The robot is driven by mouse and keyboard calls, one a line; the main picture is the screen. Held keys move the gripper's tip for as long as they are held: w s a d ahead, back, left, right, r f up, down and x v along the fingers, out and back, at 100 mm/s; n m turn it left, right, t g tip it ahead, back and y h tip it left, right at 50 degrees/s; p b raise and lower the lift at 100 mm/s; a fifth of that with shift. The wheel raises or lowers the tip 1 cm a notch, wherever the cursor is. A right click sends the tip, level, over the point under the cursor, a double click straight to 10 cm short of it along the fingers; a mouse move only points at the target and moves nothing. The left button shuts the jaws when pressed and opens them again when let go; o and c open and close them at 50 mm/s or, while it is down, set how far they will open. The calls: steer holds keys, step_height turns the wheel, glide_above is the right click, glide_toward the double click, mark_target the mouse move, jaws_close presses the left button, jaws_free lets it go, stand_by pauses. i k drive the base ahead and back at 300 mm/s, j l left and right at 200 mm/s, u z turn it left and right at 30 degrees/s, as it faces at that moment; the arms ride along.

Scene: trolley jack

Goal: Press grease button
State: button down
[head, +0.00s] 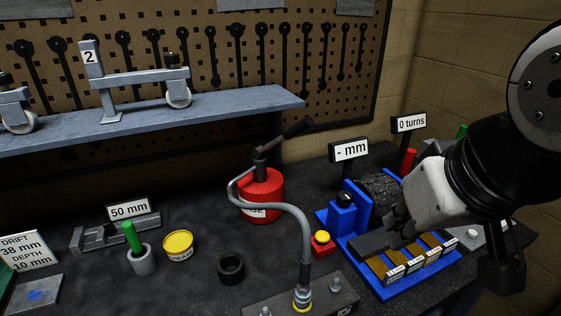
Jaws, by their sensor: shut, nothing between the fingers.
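A yellow push button (322,237) sits on a small red box (322,248) on the dark bench, right of the grease pump. The red pump can (262,195) has a dark lever on top, and its partly hidden label ends in "SE". A grey hose (304,235) curves from it down to a nozzle over a grey block. My gripper (393,226) is shut and empty. It shows to the right of the button, apart from it, in front of the blue fixture. Its dark fingers are hard to tell from the dark parts there.
The blue fixture (405,283) with labelled slots and a "- mm" sign (349,150) stands close right of the button. A yellow grease tin (178,245), a black ring (231,267) and a green-handled tool (133,238) stand left. A grey shelf (230,105) runs behind.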

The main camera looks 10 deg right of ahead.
mark_target(323, 236)
steer(key=l+u, duration=0.7)
steer(key=k+l+u, duration=0.1)
steer(key=l+u, duration=0.25)
steer(key=j, duration=0.1)
